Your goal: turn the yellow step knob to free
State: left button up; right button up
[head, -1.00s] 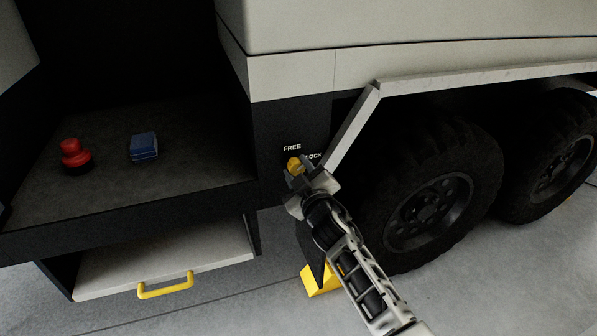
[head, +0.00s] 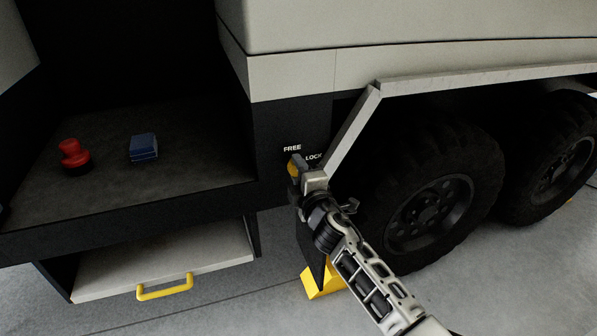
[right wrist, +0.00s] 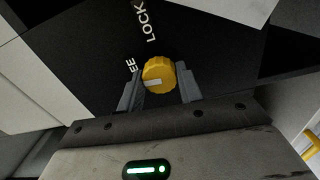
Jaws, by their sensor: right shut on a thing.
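The yellow step knob (head: 293,169) sits on the dark side panel, under the white FREE label (head: 292,149) and left of the LOCK label (head: 314,157). My right gripper (head: 298,174) is shut on it. In the right wrist view the knob (right wrist: 159,73) lies between the two fingers of my right gripper (right wrist: 159,88). Its white mark points left, toward the FREE side, where the label is partly hidden by the left finger. LOCK (right wrist: 147,22) reads clear above the knob. My left gripper is not in view.
A grey slanted strut (head: 352,130) and black tyres (head: 430,195) stand close right of my arm. A yellow chock (head: 322,283) is below. At left are a red button (head: 74,155), a blue box (head: 143,147) and a yellow-handled drawer (head: 165,290).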

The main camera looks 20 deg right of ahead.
jog(key=shift+n, duration=0.5)
jog(key=o, duration=1)
jog(key=shift+s, duration=0.15)
jog(key=s, duration=1.5)
jog(key=shift+s+d, duration=0.25)
jog(key=shift+s, duration=0.1)
jog(key=s+a+f+m+g+y, duration=0.1)
jog(key=s+f+m+g, duration=0.1)
jog(key=s+m, duration=0.3)
jog(key=s+a+f+m+g+y+p, duration=0.1)
jog(key=s+a+f+m+g, duration=0.1)
jog(key=s+f+m, duration=0.3)
jog(key=s+a+f+m+g+y+p, duration=0.1)
jog(key=s+f+m+g, duration=0.2)
jog(key=s+m, duration=0.3)
jog(key=shift+s+a+f+m, duration=0.3)
jog(key=shift+a+f, duration=0.1)
jog(key=shift+f, duration=0.1)
